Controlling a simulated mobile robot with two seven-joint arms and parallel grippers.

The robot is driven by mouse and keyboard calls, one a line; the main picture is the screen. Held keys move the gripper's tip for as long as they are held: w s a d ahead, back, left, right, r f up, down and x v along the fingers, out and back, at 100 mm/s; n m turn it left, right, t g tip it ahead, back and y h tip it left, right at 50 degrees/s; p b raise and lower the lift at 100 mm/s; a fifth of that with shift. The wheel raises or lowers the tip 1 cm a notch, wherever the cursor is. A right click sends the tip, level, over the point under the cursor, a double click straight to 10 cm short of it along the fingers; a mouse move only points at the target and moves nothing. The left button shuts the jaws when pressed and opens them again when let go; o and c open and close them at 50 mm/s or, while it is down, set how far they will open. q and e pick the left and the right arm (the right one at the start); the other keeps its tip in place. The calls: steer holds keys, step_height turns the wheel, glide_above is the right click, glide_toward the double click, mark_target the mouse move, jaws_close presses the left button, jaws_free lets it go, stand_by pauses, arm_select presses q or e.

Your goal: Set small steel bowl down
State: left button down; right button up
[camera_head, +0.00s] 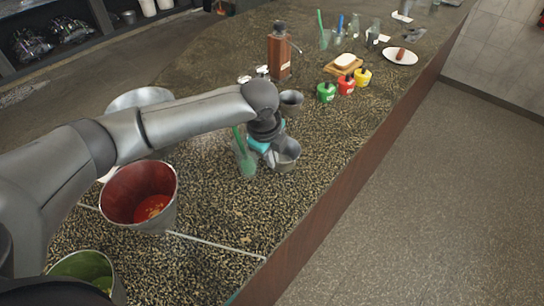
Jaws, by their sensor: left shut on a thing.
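My left arm reaches in from the left over the speckled counter (205,255). My left gripper (270,149) is shut on the rim side of a small steel bowl (287,157). The bowl is at the gripper's right, near the counter's front edge, and its opening shows. I cannot tell whether its base touches the counter. The arm's wrist hides part of the gripper. My right gripper is not in view.
A glass with a green item (245,162) stands just left of the gripper. A grey cup (291,101) stands behind the bowl. A red-lined bucket (140,200) is nearer. Counter right of the bowl is clear.

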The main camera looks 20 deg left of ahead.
arm_select(q)
steer(key=c, duration=1.5)
jaws_free()
steer(key=shift+f, duration=0.1)
steer(key=o, duration=0.5)
steer(key=shift+c, duration=0.2)
steer(key=shift+r, duration=0.4)
steer(key=p+v, duration=0.1)
steer(key=v, duration=1)
steer(key=shift+r+p, duration=0.2)
steer(key=shift+p, duration=0.2)
steer(key=shift+s, duration=0.1)
